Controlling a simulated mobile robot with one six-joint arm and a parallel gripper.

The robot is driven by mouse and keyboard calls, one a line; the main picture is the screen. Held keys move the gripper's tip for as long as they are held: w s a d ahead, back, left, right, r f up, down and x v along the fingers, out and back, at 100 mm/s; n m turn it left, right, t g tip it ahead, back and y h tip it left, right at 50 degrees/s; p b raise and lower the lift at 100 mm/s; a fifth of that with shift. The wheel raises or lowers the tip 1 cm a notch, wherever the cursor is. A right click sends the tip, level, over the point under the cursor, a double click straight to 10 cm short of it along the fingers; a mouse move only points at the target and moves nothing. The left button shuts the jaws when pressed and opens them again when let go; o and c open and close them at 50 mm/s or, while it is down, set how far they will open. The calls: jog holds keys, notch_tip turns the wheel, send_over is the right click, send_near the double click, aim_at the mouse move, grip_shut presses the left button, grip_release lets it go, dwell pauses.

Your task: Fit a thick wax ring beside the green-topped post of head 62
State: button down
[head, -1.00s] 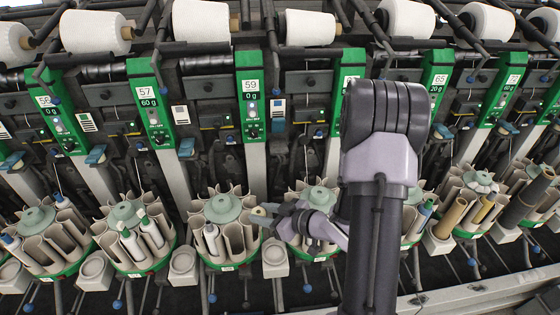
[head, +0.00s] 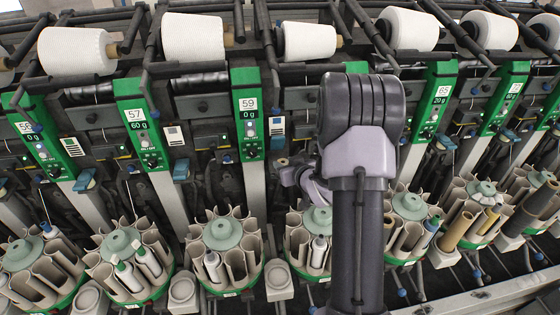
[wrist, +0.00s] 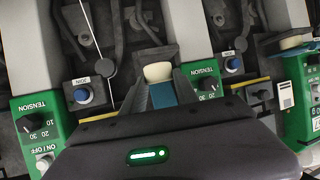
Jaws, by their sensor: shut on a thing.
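My gripper (wrist: 159,92) is shut on a cream, thick, rounded piece, the wax ring (wrist: 158,72), held at the fingertips in the wrist view. In the head view my gripper (head: 289,170) is in front of the machine face, above the bobbin drums and right of head 59's panel (head: 248,112). The ring is too small there to make out well. My arm covers the panel to the right of head 59's, and I cannot read number 62. I cannot make out a green-topped post in either view.
In the wrist view, green tension panels stand left (wrist: 38,125) and right (wrist: 202,82), with blue join buttons (wrist: 82,95) close by. In the head view, bobbin drums (head: 222,235) line the front below my gripper, and white cones (head: 194,37) lie along the top.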

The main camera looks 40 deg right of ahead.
aim_at(282, 162)
jog(key=x, duration=0.4)
jog(key=shift+w+r+b, duration=0.3)
jog(key=shift+b, duration=0.05)
jog(key=shift+f, duration=0.3)
jog(key=shift+s+r, duration=0.1)
jog(key=c, duration=0.9)
grip_release()
